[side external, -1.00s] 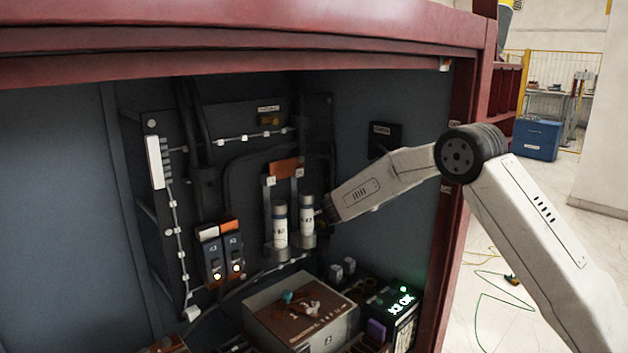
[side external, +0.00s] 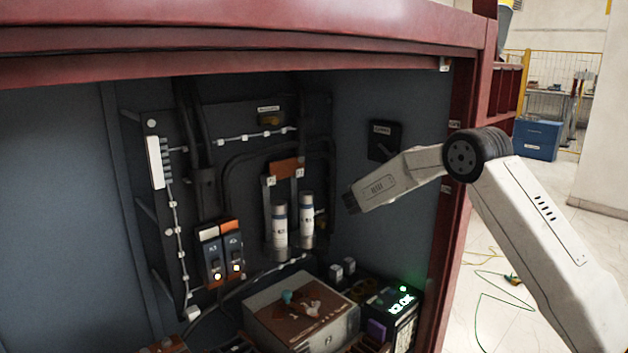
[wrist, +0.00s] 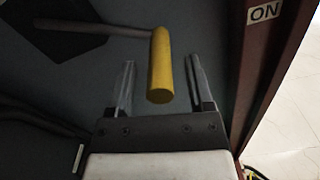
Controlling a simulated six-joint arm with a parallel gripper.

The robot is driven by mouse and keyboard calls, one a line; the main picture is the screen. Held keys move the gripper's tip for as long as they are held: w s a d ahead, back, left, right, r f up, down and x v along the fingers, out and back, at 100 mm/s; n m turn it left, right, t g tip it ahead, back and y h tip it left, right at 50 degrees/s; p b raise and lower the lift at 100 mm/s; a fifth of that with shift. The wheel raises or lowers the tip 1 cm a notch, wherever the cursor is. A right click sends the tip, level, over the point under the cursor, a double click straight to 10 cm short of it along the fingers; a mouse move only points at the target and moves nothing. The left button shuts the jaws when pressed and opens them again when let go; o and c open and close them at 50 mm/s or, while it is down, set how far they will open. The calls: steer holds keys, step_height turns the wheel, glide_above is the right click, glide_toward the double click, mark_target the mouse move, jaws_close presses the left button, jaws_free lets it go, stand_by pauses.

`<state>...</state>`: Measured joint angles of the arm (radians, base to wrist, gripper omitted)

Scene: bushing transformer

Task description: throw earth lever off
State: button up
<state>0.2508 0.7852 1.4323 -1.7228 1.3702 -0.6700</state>
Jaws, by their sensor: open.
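The earth lever shows in the wrist view as a yellow cylindrical grip (wrist: 160,70) on a grey bar (wrist: 92,28). The bar runs left to a dark plate on the wall. My gripper (wrist: 161,64) is open, with one finger on each side of the yellow grip and a visible gap to both. In the side view my gripper (side external: 350,203) is beside the right inner wall, below a black plate (side external: 384,141). I cannot make out the lever in that view. An ON label (wrist: 264,12) is right of the grip in the wrist view.
Two white-and-grey cylinders (side external: 306,217) stand left of my gripper. Below are a box with a brown top (side external: 300,310) and a lit display unit (side external: 402,305). The red cabinet frame (side external: 465,220) is close to my arm on the right.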

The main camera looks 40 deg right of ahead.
steer(key=shift+d, duration=0.45)
jaws_close()
stand_by(1.2)
